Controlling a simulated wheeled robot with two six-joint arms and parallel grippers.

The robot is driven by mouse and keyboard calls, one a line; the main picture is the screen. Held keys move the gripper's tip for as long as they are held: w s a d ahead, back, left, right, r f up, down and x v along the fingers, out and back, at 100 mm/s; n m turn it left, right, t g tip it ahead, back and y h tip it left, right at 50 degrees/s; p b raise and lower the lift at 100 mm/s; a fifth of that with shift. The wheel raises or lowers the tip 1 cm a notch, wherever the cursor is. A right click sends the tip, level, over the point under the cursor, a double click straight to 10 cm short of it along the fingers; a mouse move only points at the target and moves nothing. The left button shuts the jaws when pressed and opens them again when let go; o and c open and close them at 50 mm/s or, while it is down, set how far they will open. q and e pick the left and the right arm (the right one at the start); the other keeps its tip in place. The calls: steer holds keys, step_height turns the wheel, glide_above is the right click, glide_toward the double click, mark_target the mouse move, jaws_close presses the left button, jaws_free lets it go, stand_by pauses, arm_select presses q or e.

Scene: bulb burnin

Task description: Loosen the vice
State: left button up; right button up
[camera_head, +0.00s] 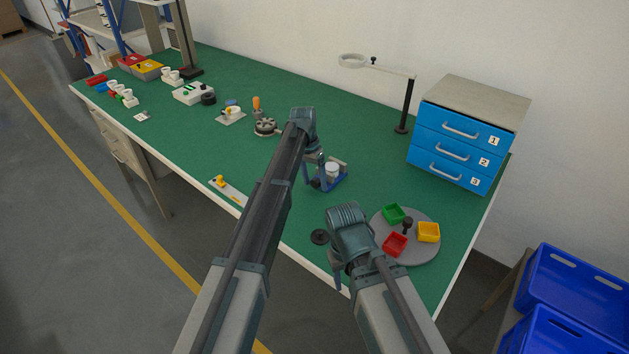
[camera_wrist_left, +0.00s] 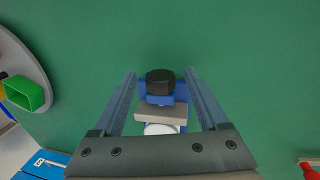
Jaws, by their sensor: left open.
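The vice (camera_head: 341,181) is small and blue with a grey jaw, and stands on the green bench below my left arm's end. In the left wrist view the vice (camera_wrist_left: 180,91) shows its black knob (camera_wrist_left: 160,84) and a grey jaw block (camera_wrist_left: 162,113), with a white round piece (camera_wrist_left: 161,129) beside the block, partly hidden by my gripper body. My left gripper (camera_head: 313,170) is open, its fingers on either side of the knob with a gap on each side. My right gripper (camera_head: 336,272) hangs near the front edge; its opening is unclear.
A grey turntable (camera_head: 425,252) with red, green and yellow bins stands right of my right gripper. A blue drawer unit (camera_head: 447,148) and a ring-topped stand (camera_head: 405,110) are behind. A black disc (camera_head: 320,237) lies near the front edge. Several small fixtures occupy the bench's left.

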arm_select(q)
steer(key=shift+r, duration=0.1)
arm_select(e)
steer(key=shift+r, duration=0.15)
arm_select(q)
step_height(320, 180, up, 13)
steer(key=w+a+p, duration=0.1)
steer(key=a+p, duration=0.1)
steer(key=p, duration=1.1)
steer(key=shift+w+r+p, duration=0.2)
steer(key=shift+w+p, duration=0.05)
steer(key=shift+p, duration=0.1)
arm_select(e)
step_height(320, 180, up, 13)
steer(key=shift+r, duration=0.2)
steer(key=shift+f, duration=0.1)
